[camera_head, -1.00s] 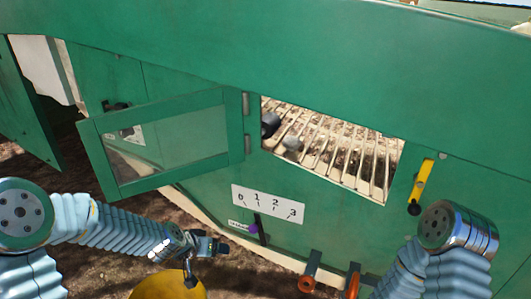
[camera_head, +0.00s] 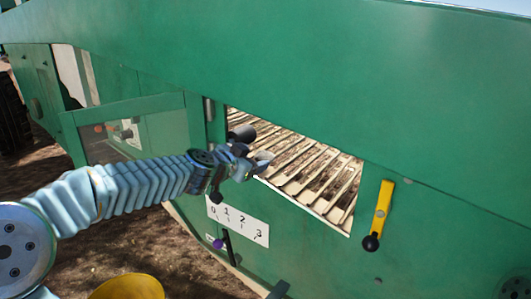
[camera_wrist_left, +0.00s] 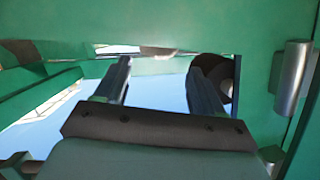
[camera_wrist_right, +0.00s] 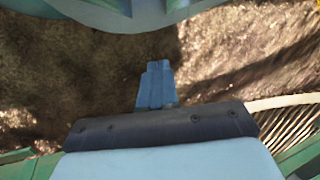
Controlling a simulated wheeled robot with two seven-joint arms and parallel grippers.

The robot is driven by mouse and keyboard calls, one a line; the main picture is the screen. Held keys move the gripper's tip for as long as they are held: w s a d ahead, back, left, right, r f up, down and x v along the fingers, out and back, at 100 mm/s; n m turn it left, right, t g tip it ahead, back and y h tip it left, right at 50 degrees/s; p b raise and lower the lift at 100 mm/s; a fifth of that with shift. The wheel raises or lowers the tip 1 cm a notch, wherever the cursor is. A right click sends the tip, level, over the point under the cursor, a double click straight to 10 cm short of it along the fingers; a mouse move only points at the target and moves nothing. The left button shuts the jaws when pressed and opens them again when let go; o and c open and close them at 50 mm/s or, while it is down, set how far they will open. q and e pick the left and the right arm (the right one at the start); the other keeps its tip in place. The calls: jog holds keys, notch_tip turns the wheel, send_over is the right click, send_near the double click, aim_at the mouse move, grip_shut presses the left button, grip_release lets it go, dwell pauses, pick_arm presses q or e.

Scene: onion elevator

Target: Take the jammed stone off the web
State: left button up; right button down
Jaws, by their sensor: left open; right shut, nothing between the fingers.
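The web of pale slats (camera_head: 310,170) shows through the rectangular opening in the green machine side. A small grey lump (camera_head: 263,157), apparently the stone, shows at the web's left part, right at the fingertips of my left gripper (camera_head: 251,163). The gripper partly hides it, and I cannot tell if they touch. In the left wrist view my left gripper (camera_wrist_left: 162,82) has its fingers apart, with no stone clearly seen between them. My right gripper (camera_wrist_right: 155,85) is shut and empty above brown ground in the right wrist view.
A dark roller (camera_head: 242,132) sits at the opening's upper left corner. A numbered scale plate (camera_head: 238,219) with a lever is below, and a yellow handle (camera_head: 382,205) is right.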

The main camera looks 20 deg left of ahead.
aim_at(261, 157)
pick_arm(q)
jog(key=x, duration=0.2)
jog(key=p+x, duration=0.1)
jog(key=x, duration=0.1)
jog(key=shift+w+d+f, duration=0.15)
jog(key=shift+w+f, duration=0.3)
jog(key=shift+w, duration=0.05)
jog(key=c, duration=1.1)
jog(key=shift+o, duration=0.2)
